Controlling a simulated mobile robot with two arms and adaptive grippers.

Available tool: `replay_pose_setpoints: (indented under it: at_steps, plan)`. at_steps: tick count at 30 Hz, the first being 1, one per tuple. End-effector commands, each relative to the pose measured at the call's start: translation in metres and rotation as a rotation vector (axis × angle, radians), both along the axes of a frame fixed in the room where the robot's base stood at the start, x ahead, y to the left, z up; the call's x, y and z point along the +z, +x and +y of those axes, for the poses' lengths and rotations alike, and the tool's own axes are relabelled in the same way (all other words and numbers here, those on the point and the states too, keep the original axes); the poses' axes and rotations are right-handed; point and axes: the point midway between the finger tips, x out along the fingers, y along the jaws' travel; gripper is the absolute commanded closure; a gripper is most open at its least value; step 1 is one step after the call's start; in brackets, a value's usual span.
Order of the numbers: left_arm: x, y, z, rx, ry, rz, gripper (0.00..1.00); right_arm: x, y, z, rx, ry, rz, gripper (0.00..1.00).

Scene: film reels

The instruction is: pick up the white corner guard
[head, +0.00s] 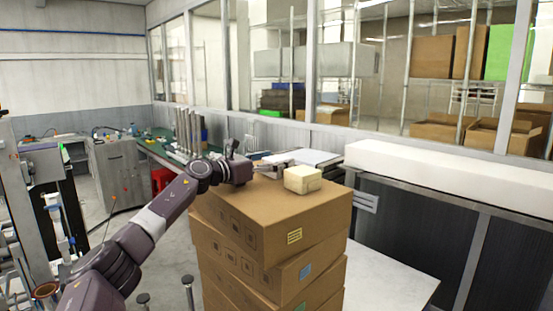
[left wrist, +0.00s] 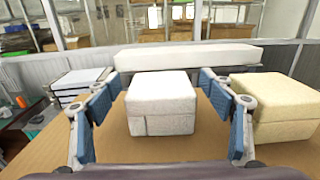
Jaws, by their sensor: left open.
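In the left wrist view a white, rough-surfaced block, which I take for the white corner guard (left wrist: 162,103), sits on the cardboard box top between my finger pads. A small notch shows at its lower left. My left gripper (left wrist: 160,90) is open, with a pad on either side of the block and a gap visible at least on the right. In the head view my left gripper (head: 270,165) is low over the top of the box stack; the white block is hard to make out there. My right gripper is not in view.
A cream block (left wrist: 275,108) stands close to the right finger, also on the box (head: 265,220) in the head view (head: 302,179). A long white block (head: 450,180) lies on a dark cabinet behind. A green-topped bench (head: 155,150) is at the left.

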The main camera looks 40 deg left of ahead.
Motion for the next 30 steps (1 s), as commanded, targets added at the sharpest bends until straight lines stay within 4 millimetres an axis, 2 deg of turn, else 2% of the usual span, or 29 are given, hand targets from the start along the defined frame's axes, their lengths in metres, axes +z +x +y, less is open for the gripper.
replay_pose_setpoints:
  at_steps: [3,10,22,30]
  plan:
    - [0.0005,0.006,-0.0014,-0.001,0.001,0.0,0.25,0.0043,-0.0005,-0.0006,0.0,-0.001,0.001,1.0]
    - [-0.001,0.0061,-0.0011,0.0,0.002,0.001,0.26,0.0033,0.0002,-0.0028,0.001,-0.003,0.0,1.0]
    - [-0.0009,0.0058,-0.0009,0.0,0.001,0.001,0.7,0.0035,0.0034,-0.0053,0.0,-0.006,-0.004,1.0]
    - [0.0007,0.0057,-0.0008,0.0,0.001,0.0,0.71,0.0036,0.0038,-0.0053,0.0,-0.006,-0.005,1.0]
